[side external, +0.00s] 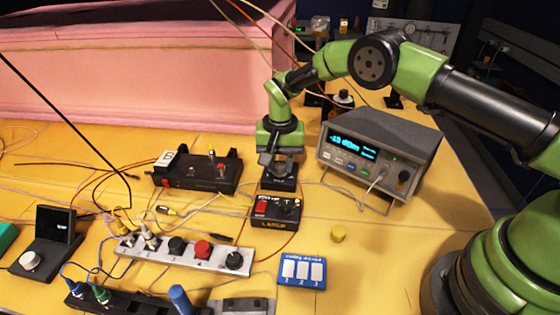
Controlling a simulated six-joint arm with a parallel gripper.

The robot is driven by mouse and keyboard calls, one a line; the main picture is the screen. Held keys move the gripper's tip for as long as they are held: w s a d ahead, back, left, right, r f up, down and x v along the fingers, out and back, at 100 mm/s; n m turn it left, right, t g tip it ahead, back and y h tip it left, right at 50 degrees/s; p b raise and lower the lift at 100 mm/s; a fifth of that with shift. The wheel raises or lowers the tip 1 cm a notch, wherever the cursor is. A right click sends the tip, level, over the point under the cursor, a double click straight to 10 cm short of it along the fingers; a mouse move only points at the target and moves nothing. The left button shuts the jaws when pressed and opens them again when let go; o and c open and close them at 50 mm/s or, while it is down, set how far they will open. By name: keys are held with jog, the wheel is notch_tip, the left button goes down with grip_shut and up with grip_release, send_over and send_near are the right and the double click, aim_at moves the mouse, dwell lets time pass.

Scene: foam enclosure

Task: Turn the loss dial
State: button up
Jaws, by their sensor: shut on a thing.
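My green arm reaches down from the upper right, and my gripper (278,163) points downward at the middle of the bench. Its dark fingers are shut on a dark knob on top of a small black block (280,184). The fingers hide most of the knob, and I cannot read its marks or angle. I take it to be the loss dial. A grey power meter (372,155) stands to the right, its lit cyan screen showing about -13 dBm.
A black box with a red button (275,211) sits just in front of the block. A black device (197,172) is to the left. Thin cables cross the yellow bench; pink foam (130,75) stands behind.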

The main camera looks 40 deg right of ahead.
aim_at(280, 165)
dwell(0.3)
jog(key=o, duration=0.9)
jog(key=shift+r, duration=0.1)
notch_tip(280, 165, up, 10)
jog(key=shift+f, duration=0.1)
